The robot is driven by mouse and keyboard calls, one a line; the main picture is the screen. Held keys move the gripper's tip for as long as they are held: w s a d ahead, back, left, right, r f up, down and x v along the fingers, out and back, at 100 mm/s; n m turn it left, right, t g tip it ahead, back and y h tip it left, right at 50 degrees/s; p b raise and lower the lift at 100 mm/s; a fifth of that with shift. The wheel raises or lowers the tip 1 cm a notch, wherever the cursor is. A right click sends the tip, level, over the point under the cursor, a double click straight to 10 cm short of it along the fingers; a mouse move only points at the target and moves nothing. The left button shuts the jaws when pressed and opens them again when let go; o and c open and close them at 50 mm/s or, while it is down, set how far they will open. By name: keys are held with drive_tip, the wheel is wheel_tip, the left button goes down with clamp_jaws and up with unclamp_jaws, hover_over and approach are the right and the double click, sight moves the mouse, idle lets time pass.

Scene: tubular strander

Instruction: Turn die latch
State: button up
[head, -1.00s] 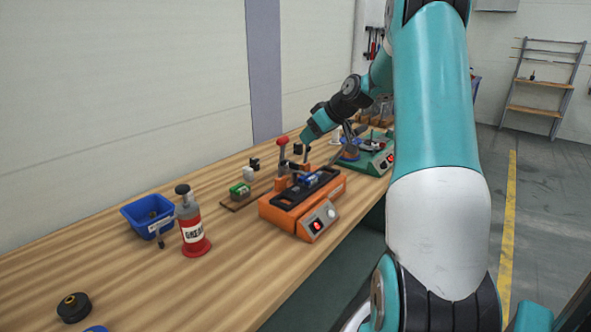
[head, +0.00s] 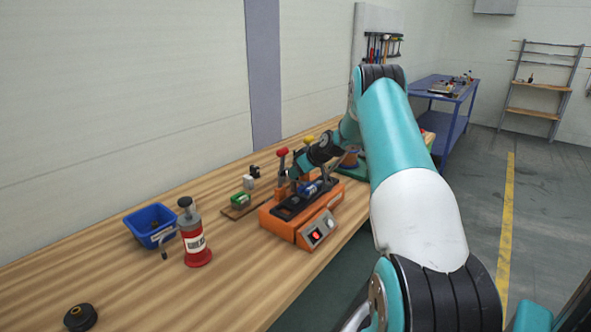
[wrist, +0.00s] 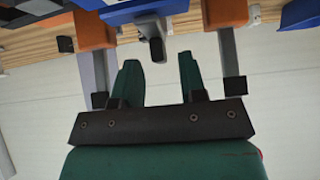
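The orange machine (head: 322,209) sits on the bench, with a dark top plate and a blue part (head: 310,188) on it. In the wrist view a dark, short lever (wrist: 152,40), which may be the die latch, hangs from a blue and grey body (wrist: 132,10). My gripper (wrist: 158,62) has two green fingers spread apart with a clear gap and nothing between them. The lever shows just beyond the fingertips, roughly in line with the gap; I cannot tell if they touch. In the head view my wrist is low over the machine and the fingertips are hard to make out.
A red bottle (head: 196,245), a blue bin (head: 150,222) and a black round part (head: 79,317) are further left.

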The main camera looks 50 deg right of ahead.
drive_tip(key=shift+x, duration=0.95)
drive_tip(key=shift+c, duration=0.2)
clamp_jaws()
drive_tip(key=shift+w+a+f+m+h+b, duration=0.1)
drive_tip(key=shift+m+h+b, duration=0.25)
drive_tip(key=shift+m+b, duration=0.15)
drive_tip(key=shift+a+f+m+h+b, duration=0.1)
drive_tip(key=shift+m+h+b, duration=0.3)
drive_tip(key=shift+b, duration=0.1)
drive_tip(key=shift+d+r+m+h, duration=0.1)
drive_tip(key=shift+r+m+h, duration=0.05)
drive_tip(key=shift+m+h, duration=0.35)
drive_tip(key=shift+o, duration=0.2)
unclamp_jaws()
